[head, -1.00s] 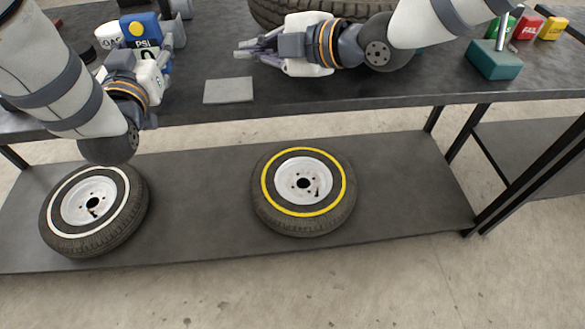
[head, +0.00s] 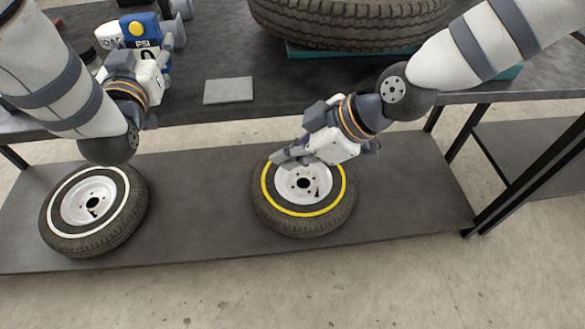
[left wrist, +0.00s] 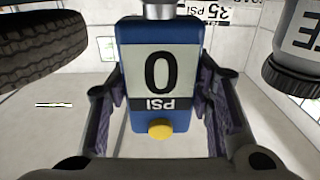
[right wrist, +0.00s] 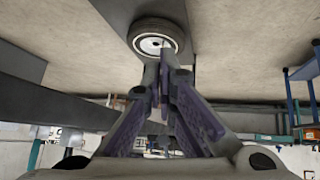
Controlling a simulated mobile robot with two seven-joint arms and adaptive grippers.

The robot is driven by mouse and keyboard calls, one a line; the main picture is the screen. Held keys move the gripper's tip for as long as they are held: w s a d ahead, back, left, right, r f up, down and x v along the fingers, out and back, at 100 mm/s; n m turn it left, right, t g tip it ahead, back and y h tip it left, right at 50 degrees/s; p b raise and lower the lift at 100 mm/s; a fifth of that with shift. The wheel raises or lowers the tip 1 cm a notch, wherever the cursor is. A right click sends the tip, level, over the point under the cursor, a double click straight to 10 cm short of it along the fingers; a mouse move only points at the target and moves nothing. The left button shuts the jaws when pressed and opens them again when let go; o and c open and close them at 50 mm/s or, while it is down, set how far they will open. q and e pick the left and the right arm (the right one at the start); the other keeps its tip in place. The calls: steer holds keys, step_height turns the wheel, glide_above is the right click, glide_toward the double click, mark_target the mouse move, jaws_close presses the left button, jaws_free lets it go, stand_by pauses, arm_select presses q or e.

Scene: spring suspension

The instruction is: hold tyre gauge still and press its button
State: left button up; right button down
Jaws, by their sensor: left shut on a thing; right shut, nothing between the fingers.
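The tyre gauge (head: 140,29) is a blue box with a yellow button and a light display panel. In the left wrist view the gauge (left wrist: 158,75) fills the middle, showing 0 and PSI upside down, with its yellow button (left wrist: 160,130) facing my wrist. My left gripper (head: 163,55) is shut on the gauge, with a finger on each side of it. My right gripper (head: 276,157) is shut and empty, in front of the table edge and well away from the gauge. Its fingertips meet in the right wrist view (right wrist: 160,78).
A large tyre (head: 350,25) rests on a teal support (head: 300,51) at the back of the table. A grey plate (head: 229,90) lies on the tabletop. Yellow-ringed (head: 305,227) and white-ringed (head: 95,243) wheels lie on the lower shelf (head: 200,200). The tabletop around the plate is clear.

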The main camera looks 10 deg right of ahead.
arm_select(q)
steer(key=shift+f, duration=0.1)
arm_select(e)
steer(key=shift+s+d+f+m, duration=0.1)
steer(key=shift+s+f+m, duration=0.15)
steer(key=shift+s+f, duration=0.3)
steer(key=shift+s+d+f+m, duration=0.1)
steer(key=shift+s+f+m, duration=0.2)
steer(key=shift+f, duration=0.45)
arm_select(q)
steer(key=o, duration=1.5)
steer(key=shift+s, duration=0.1)
